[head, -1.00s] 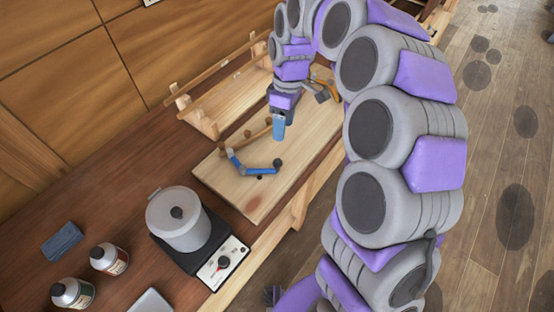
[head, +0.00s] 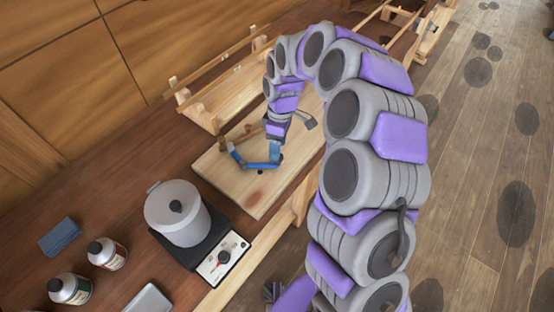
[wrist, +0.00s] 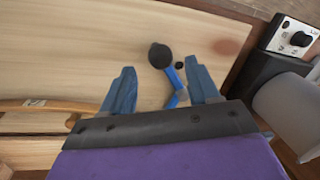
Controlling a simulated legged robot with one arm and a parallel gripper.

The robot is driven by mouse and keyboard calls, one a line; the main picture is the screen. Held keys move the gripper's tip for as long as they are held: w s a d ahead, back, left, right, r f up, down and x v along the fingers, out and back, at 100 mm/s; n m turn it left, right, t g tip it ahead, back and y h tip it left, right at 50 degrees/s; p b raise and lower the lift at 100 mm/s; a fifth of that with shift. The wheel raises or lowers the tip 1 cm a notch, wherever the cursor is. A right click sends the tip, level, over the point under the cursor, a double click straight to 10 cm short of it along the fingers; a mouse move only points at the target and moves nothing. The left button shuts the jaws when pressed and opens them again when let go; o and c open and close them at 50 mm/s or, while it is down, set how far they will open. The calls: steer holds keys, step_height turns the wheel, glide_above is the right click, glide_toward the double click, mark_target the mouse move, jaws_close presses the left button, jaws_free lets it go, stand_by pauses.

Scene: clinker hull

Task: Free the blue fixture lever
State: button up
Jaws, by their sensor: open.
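The blue lever (head: 256,165) lies on a pale wooden board (head: 213,174) on the bench in the head view. In the wrist view the lever (wrist: 174,78) has a round black knob (wrist: 160,55) at its far end. My gripper (head: 275,152) is right over the lever's knob end in the head view, hiding the knob. In the wrist view my gripper (wrist: 161,82) is open, and the lever shows between its blue fingers, nearer the right one. I cannot tell whether a finger touches it. The lever's near end is partly hidden by the gripper body.
A grey pot (head: 178,212) stands on a hotplate (head: 220,257) in front of the board. Two bottles (head: 107,253) and a blue block (head: 60,236) are at lower left. A wooden rack (head: 215,105) stands behind the board. The board's front part is clear.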

steer(key=f, duration=0.2)
steer(key=s+f+b, duration=0.1)
steer(key=f, duration=0.2)
steer(key=shift+a+f, duration=0.1)
steer(key=shift+f, duration=0.2)
jaws_close()
stand_by(0.4)
